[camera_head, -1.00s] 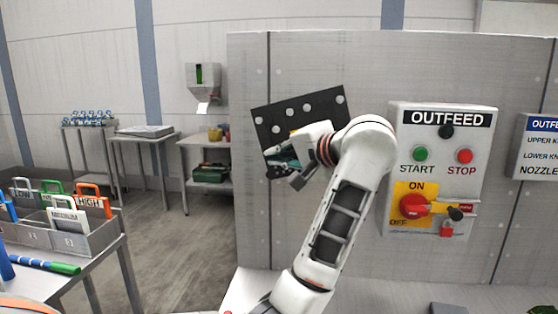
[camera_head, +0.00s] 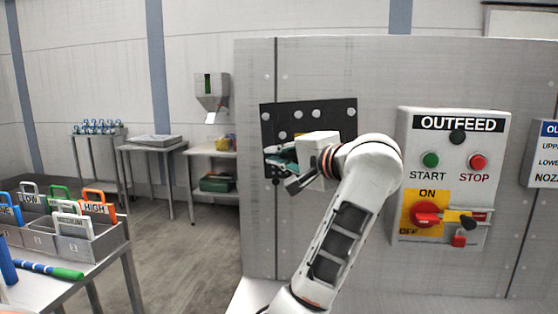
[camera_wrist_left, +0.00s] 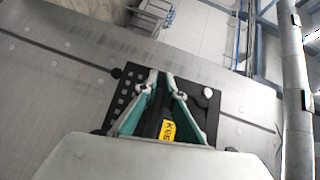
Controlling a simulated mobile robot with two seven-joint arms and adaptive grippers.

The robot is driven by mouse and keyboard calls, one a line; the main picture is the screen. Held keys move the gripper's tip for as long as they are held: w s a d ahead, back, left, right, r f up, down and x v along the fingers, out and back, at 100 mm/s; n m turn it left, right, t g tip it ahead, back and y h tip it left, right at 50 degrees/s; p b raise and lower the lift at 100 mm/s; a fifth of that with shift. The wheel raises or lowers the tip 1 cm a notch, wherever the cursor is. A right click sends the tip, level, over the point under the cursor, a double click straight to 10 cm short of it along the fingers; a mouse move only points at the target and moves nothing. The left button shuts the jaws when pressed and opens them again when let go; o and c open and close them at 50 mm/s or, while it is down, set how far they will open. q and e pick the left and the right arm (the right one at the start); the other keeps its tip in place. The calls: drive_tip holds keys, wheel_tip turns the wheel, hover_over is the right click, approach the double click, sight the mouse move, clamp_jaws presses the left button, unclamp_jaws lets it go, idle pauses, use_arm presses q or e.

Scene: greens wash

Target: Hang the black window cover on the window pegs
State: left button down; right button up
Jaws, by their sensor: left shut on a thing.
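The black window cover (camera_head: 338,112) is a flat dark panel with round light spots, in front of the grey machine wall in the head view. It looks nearly level, and its lower part is hidden by my gripper and arm. My left gripper (camera_head: 281,158) is shut on the cover. In the left wrist view, its teal-lined fingers (camera_wrist_left: 162,105) close around a dark part with a yellow label, and the black cover (camera_wrist_left: 211,112) spreads behind them. I cannot make out the window or its pegs clearly, nor whether the cover touches the wall. My right gripper is not in view.
The OUTFEED panel (camera_head: 451,180) with buttons and a red switch stands right of my left arm. A table at left holds a tray (camera_head: 87,245) of coloured-handled tags. A dispenser (camera_head: 212,92) hangs on the back wall. Open floor lies between the table and machine.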

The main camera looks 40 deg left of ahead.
use_arm(q)
drive_tip(key=shift+r, duration=0.15)
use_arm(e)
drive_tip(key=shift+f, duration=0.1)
use_arm(q)
drive_tip(key=shift+s+d+y, duration=0.15)
drive_tip(key=shift+s+y, duration=0.15)
drive_tip(key=shift+s, duration=0.1)
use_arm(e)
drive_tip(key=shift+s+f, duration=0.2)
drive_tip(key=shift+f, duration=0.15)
